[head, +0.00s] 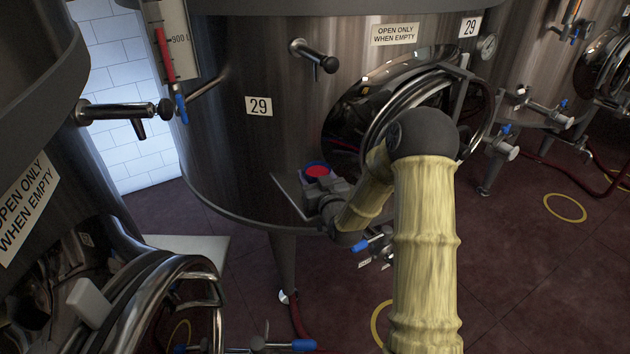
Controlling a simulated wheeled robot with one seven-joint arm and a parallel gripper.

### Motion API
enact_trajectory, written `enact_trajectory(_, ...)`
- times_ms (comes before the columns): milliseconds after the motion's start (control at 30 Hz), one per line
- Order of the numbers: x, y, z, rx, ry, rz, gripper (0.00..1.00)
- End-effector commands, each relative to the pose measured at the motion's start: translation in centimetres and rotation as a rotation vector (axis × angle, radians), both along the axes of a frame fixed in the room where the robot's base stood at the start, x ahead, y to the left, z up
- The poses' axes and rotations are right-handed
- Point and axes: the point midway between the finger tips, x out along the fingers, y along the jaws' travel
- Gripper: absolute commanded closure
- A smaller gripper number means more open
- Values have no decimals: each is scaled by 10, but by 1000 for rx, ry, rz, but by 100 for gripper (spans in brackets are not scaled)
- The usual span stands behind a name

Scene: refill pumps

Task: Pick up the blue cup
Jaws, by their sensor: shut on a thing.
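The blue cup (305,171) shows at the middle of the head view, in front of the large steel tank marked 29. Its blue rim is seen from above, with red inside. My gripper (324,184) is at the end of my yellow-sleeved arm and shut on the cup. The gripper hides the cup's near side and most of its lower part. The cup looks roughly upright.
Tank 29 (230,150) stands close behind the cup, with a tap (315,57) above and a round hatch (350,105) to the right. Another tank (40,110) stands at left. Blue-handled valves (378,245) sit below my gripper. Red floor (540,270) is open at right.

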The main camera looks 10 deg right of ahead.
Motion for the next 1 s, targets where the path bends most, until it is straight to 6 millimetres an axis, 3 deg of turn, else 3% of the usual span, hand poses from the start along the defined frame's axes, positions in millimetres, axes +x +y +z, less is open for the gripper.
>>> enact_trajectory(267,-7,8,13,-1,-3,6,74)
enact_trajectory(633,-7,7,77,-1,-6,3,74)
enact_trajectory(1000,-84,55,69,-1,1,7,74)
